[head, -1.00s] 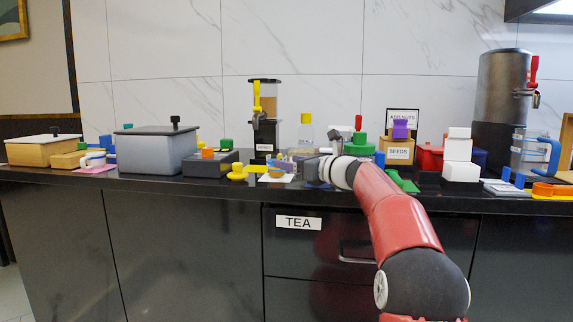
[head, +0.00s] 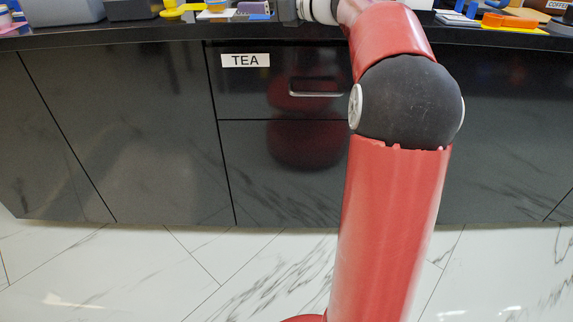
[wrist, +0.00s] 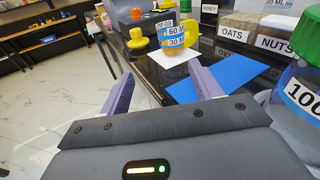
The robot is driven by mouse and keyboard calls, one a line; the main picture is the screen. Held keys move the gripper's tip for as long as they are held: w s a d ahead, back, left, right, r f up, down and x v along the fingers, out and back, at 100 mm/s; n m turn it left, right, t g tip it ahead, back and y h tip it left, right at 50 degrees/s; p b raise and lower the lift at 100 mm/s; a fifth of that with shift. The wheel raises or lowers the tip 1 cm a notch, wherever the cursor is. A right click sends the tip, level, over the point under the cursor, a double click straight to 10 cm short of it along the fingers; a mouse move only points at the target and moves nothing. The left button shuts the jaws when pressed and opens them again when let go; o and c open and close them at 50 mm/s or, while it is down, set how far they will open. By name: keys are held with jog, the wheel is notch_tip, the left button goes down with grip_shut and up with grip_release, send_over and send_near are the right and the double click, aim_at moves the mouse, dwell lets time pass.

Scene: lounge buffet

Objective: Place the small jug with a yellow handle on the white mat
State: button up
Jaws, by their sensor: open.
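The small jug (wrist: 178,36) with a yellow handle stands upright in the wrist view, marked 60 ML and 30 ML. It appears to rest on the white mat (wrist: 170,61), whose near part is bare. My gripper (wrist: 162,72) is open, with its two purple fingers apart and nothing between them. The jug is ahead of the fingertips, clear of them. In the head view the white mat (head: 220,15) shows at the top edge, left of my gripper (head: 252,8); the jug is mostly cut off there.
A blue mat (wrist: 213,84) lies right of the white mat. A large jug with a green lid (wrist: 308,38) stands close on the right. Oats (wrist: 238,34) and nuts boxes stand behind. A yellow item (wrist: 138,40) is left of the jug. Drawers (head: 290,85) are below.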

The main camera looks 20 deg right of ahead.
jog(key=s+a+f+n+g+h, duration=0.2)
jog(key=s+a+f+n+g, duration=0.1)
jog(key=s+a+f+n, duration=0.5)
jog(key=s+a+f+n+g+h, duration=0.2)
jog(key=s+a+f+n+g, duration=0.15)
jog(key=s+a, duration=0.4)
jog(key=s+d+f+n+g+h, duration=0.1)
jog(key=s+d+f+n+h, duration=0.1)
jog(key=s+f+n, duration=0.5)
jog(key=s+d+f+n+h, duration=0.3)
jog(key=s+f+n, duration=0.4)
jog(key=s, duration=0.8)
jog(key=shift+s+f+n+g+h, duration=0.2)
jog(key=shift+f+n+g+h, duration=0.2)
jog(key=shift+n+h, duration=0.5)
jog(key=shift+r+p, duration=0.75)
jog(key=shift+r, duration=0.05)
